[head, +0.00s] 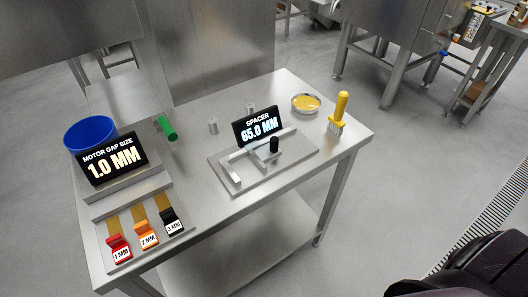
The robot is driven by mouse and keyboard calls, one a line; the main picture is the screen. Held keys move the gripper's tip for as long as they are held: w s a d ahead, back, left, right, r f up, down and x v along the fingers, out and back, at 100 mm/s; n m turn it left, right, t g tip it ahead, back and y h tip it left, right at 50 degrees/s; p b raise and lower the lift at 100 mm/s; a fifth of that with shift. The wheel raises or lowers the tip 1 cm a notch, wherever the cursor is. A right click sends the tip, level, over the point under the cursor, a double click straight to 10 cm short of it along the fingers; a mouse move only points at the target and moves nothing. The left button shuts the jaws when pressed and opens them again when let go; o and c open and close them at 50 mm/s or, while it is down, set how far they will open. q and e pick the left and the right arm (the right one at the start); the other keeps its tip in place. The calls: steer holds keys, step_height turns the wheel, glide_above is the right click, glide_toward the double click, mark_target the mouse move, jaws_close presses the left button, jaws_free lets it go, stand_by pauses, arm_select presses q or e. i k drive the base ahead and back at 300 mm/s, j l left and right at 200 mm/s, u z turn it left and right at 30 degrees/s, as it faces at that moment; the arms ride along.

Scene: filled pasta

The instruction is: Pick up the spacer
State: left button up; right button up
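A small display (257,126) reading "SPACER 65.0 MM" stands at the back of a flat metal fixture (285,170) on the steel table. The fixture carries metal bars (233,171) and an upright black knob (274,145). Two small metal cylinders stand behind it, one to the left (213,126) and one further back (250,109). I cannot tell for sure which metal piece is the spacer. Neither of my grippers is in view. A dark rounded part at the bottom right is probably mine.
On the steel table (215,205) stand a "MOTOR GAP SIZE 1.0 MM" display (111,158), a blue bowl (84,133), a green-handled object (167,127), red (118,247), orange (147,235) and black (171,221) gauges, a yellow-filled dish (306,103) and a yellow-handled brush (340,111).

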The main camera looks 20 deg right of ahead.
mark_target(250, 107)
steer(key=i+l+u, duration=0.1)
steer(key=l+u, duration=0.3)
steer(key=l, duration=0.8)
steer(key=k+l+u, duration=0.1)
steer(key=l+u, duration=0.25)
steer(key=l, duration=0.85)
